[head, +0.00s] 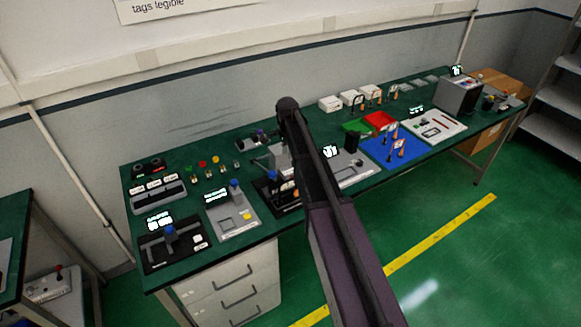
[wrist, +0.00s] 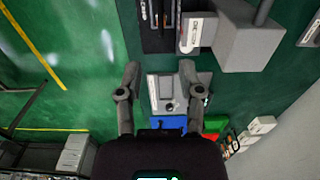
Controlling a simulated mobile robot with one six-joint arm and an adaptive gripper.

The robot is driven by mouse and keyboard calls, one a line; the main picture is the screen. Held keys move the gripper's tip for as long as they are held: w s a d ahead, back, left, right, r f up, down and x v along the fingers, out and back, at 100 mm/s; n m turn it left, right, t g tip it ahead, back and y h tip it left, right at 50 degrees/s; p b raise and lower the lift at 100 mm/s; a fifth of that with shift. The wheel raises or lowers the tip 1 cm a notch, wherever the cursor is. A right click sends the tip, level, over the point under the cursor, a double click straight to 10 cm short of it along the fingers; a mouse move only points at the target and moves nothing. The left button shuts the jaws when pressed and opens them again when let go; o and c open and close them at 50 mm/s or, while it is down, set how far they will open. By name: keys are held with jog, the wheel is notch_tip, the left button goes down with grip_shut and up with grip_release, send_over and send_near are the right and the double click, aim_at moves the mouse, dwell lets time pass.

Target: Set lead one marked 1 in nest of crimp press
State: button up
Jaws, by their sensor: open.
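My gripper (wrist: 159,66) is open in the wrist view, its two fingers apart with nothing held between them. A grey plate device (wrist: 162,97) with a panel and round knob lies below and between the fingers. In the head view my arm hides the gripper and part of the bench middle. A black-based machine (head: 268,186) with orange parts stands just left of my arm; its black base (wrist: 147,40) also shows at the top of the wrist view. I cannot tell whether it is the crimp press. I cannot make out lead one or its mark 1.
The blue mat (head: 382,152) bears upright holders with orange and white pieces. Green (head: 356,126) and red (head: 379,121) trays lie behind it, with white boxes (head: 330,103) along the wall. A tall grey block (wrist: 250,38) stands near the machine.

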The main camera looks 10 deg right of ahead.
jog(key=s+n, duration=1.4)
jog(key=s, duration=1.4)
jog(key=shift+s+a, duration=0.35)
jog(key=shift+s, duration=0.05)
